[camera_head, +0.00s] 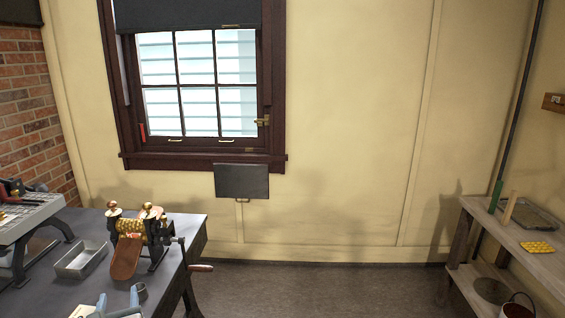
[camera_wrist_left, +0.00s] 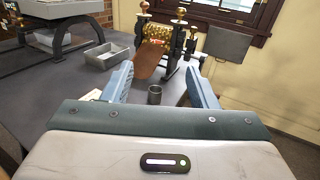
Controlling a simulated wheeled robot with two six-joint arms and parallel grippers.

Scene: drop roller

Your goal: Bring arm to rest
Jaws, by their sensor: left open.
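My left gripper (camera_head: 118,306) is low at the left in the head view, over the grey table (camera_head: 60,292). In the left wrist view its two blue fingers (camera_wrist_left: 160,76) are spread wide, with nothing held between them. A small dark cup (camera_wrist_left: 155,94) stands on the table beyond the gap, apart from the fingers; in the head view it shows just right of the gripper (camera_head: 141,291). The brass drop roller (camera_head: 131,228) with its brown chute (camera_head: 125,259) stands farther back. My right gripper is in neither view.
A metal tray (camera_head: 82,260) lies left of the roller. A crank handle (camera_head: 200,268) juts past the table's right edge. A machine with a light top (camera_head: 28,217) stands far left. A wooden shelf (camera_head: 520,238) is at the right, with open floor (camera_head: 320,292) between.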

